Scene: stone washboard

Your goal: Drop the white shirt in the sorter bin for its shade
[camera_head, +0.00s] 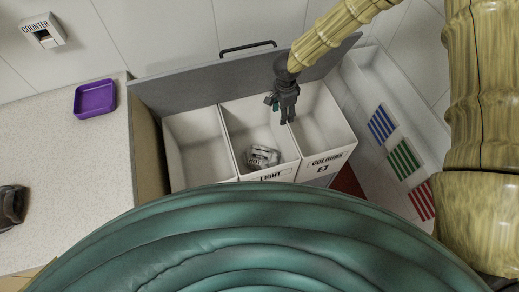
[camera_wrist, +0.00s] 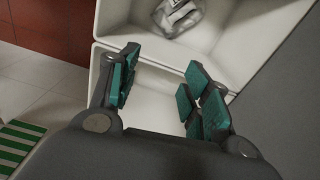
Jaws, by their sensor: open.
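A crumpled white bundle, which looks like the white shirt (camera_head: 262,156), lies inside the middle sorter bin (camera_head: 232,133), whose front label reads LIGHT. The bundle also shows at the top of the wrist view (camera_wrist: 180,15). The right bin (camera_head: 338,128) is labelled COLOURS and looks empty where I can see in. The left bin (camera_head: 190,135) looks empty, and its label is hidden by my green body. My gripper (camera_head: 284,110) hangs over the right bin, near its divider with the middle one. In the wrist view my gripper (camera_wrist: 160,75) is open and empty, apart from the bundle.
A grey panel (camera_head: 180,86) with a black handle stands behind the bins. A speckled counter (camera_head: 75,170) at left holds a purple tray (camera_head: 95,99) and a dark object (camera_head: 12,206). A white tray (camera_head: 381,95) with blue, green and red striped patches lies at right.

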